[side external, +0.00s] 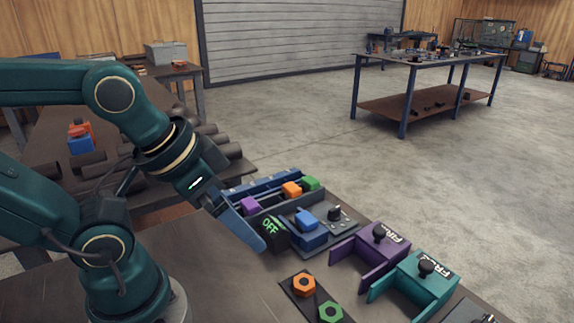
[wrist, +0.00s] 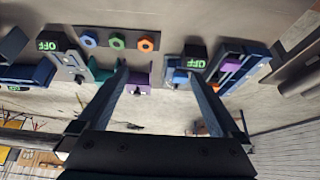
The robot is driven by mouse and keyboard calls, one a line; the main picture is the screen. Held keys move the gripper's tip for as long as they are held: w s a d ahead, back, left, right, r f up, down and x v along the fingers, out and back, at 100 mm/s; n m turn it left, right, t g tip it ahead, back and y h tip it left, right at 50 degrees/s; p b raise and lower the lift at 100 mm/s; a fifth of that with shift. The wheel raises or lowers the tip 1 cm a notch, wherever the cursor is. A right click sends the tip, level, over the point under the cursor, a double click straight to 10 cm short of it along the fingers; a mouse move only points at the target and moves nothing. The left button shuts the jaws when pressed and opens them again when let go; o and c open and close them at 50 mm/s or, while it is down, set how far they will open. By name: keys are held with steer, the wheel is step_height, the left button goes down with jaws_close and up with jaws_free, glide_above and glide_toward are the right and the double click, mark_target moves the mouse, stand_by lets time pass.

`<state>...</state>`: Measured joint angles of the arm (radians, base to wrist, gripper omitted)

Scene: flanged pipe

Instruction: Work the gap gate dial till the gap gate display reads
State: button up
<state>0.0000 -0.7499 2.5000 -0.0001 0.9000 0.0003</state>
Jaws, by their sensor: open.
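A black display (side external: 270,227) reads OFF in green in the side view, beside a blue block unit (side external: 307,225). A grey panel with a small dark dial (side external: 335,213) lies to the right of that unit. The wrist view shows two OFF displays, one at the right (wrist: 196,62) and one at the left (wrist: 47,45). I cannot tell which belongs to the gap gate. My gripper (side external: 248,228) is left of the display in the side view, and one finger partly overlaps its edge. In the wrist view its fingers (wrist: 158,72) are spread wide, with nothing held between them.
A tray (side external: 250,187) holds purple, orange and green blocks. Purple (side external: 372,250) and teal (side external: 408,283) brackets with black knobs stand at the right. A dark plate (side external: 318,303) carries coloured hexagonal pieces. Bare bench lies at the front left.

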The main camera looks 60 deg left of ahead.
stand_by(0.3)
steer(key=shift+w, duration=0.1)
steer(key=c, duration=0.7)
steer(key=shift+m+t, duration=0.4)
steer(key=shift+t, duration=0.3)
steer(key=w+r, duration=0.3)
steer(key=shift+w+d, duration=0.1)
steer(key=shift+d, duration=0.05)
steer(key=shift+c, duration=0.9)
steer(key=g, duration=0.3)
glide_above(335, 208)
steer(key=s, duration=0.2)
steer(key=shift+n, duration=0.4)
steer(key=f, duration=1.1)
steer(key=shift+s+f, duration=0.2)
steer(key=shift+f, duration=0.15)
steer(key=shift+t, duration=0.3)
steer(key=shift+x, duration=2.3)
